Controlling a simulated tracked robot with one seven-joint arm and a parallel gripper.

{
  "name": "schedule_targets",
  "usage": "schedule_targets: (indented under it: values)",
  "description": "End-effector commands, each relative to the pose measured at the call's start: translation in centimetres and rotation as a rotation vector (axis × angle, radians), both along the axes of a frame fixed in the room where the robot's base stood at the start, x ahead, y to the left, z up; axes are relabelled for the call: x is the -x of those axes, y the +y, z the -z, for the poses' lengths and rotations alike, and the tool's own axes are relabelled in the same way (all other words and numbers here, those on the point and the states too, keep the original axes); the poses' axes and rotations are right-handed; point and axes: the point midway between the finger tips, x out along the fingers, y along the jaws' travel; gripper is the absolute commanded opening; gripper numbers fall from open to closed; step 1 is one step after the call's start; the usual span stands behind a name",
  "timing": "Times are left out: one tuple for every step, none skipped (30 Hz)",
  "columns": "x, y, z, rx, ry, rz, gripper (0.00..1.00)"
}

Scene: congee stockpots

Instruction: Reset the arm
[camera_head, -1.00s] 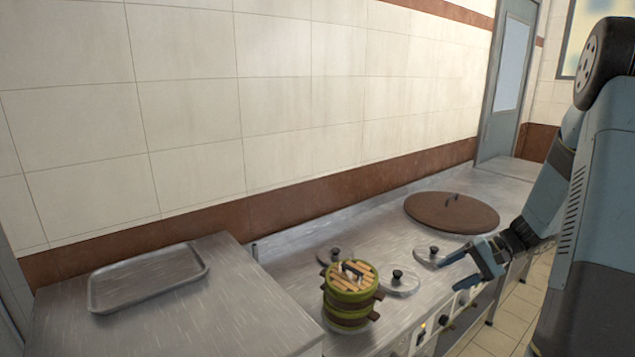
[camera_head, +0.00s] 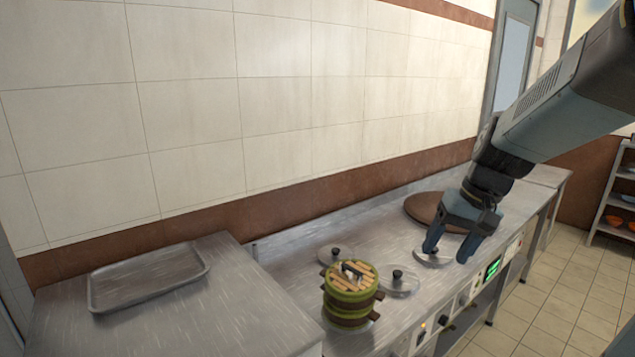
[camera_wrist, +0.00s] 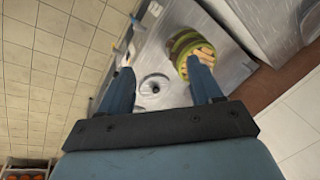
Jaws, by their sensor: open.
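My gripper (camera_head: 449,250) is open, with its two fingers pointing down over the right part of the steel counter. It holds nothing. In the wrist view my gripper (camera_wrist: 160,75) shows its fingers spread apart, with a small round lid (camera_wrist: 155,84) visible between them, lower down. My arm reaches in from the upper right in the head view. A green and brown steamer stack (camera_head: 349,296) with a slatted top stands to the left of my gripper, apart from it. The stack also shows in the wrist view (camera_wrist: 184,48), beyond the right finger.
Small knobbed lids (camera_head: 398,284) lie on the counter (camera_head: 290,268) near the stack. A large brown lid (camera_head: 424,207) is partly hidden behind my gripper. An empty tray (camera_head: 150,279) sits on the left cabinet. A shelf (camera_head: 612,195) with bowls stands at the right.

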Motion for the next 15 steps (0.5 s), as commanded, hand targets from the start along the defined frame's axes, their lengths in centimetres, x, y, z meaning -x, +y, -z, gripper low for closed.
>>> schedule_targets:
  values:
    - [0.9, 0.4, -0.7, 0.027, -0.026, -0.012, 0.64]
    - [1.4, 0.5, -1.1, 0.044, -0.039, -0.016, 0.64]
    - [2.0, 0.7, -1.6, 0.064, -0.058, -0.021, 0.64]
    - [2.4, 0.8, -1.9, 0.081, -0.073, -0.026, 0.64]
    - [2.9, 0.9, -2.3, 0.096, -0.089, -0.028, 0.64]
    - [3.5, 1.0, -2.7, 0.115, -0.109, -0.033, 0.64]
    - [4.0, 1.1, -3.0, 0.130, -0.124, -0.037, 0.64]
    - [4.5, 1.2, -3.3, 0.144, -0.140, -0.040, 0.64]
    - [5.1, 1.3, -3.7, 0.162, -0.162, -0.043, 0.64]
    - [5.5, 1.3, -4.0, 0.175, -0.179, -0.046, 0.64]
    - [6.0, 1.3, -4.3, 0.187, -0.196, -0.048, 0.64]
    - [6.6, 1.4, -4.6, 0.203, -0.220, -0.050, 0.64]
    - [7.0, 1.4, -4.9, 0.215, -0.237, -0.052, 0.64]
    - [7.4, 1.4, -5.2, 0.224, -0.253, -0.054, 0.64]
    - [7.9, 1.4, -5.4, 0.238, -0.273, -0.055, 0.64]
